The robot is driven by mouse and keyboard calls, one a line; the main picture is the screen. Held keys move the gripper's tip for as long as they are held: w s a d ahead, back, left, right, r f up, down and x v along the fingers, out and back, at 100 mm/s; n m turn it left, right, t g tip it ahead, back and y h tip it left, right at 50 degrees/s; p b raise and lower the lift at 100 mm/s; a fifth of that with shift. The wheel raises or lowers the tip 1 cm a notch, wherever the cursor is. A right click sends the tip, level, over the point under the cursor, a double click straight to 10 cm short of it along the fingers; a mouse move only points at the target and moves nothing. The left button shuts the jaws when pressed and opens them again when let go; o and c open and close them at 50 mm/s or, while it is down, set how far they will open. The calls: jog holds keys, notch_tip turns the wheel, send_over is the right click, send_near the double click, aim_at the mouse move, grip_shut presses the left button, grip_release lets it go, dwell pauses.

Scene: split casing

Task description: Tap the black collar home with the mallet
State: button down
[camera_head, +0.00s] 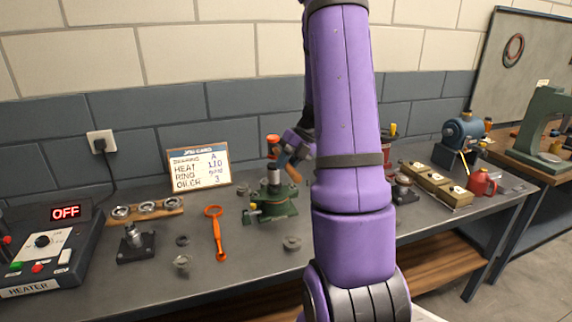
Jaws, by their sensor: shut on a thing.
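My gripper (292,152) is in the middle of the camera_head view, beside the upright stack on the green vise, and is partly hidden by my purple arm. It is shut on the mallet (272,147), whose orange-ended head stands upright above a silver shaft (273,177). The green vise (270,206) holds the shaft upright on the bench. A dark band low on the shaft looks like the black collar (271,188). It is too small to tell how it is seated, or whether the mallet touches the shaft.
The heater (45,258) reads OFF at the left. An orange tool (217,235), loose rings and a dark stand (136,243) lie left of the vise. A ring rack (147,210) and a job card (199,169) are behind. Wooden boxes (435,185) and a red can (482,183) stand right.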

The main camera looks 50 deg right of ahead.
jog(key=shift+f, duration=1.65)
jog(key=shift+r, duration=1.4)
notch_tip(320, 180, down, 3)
jog(key=shift+f, duration=0.2)
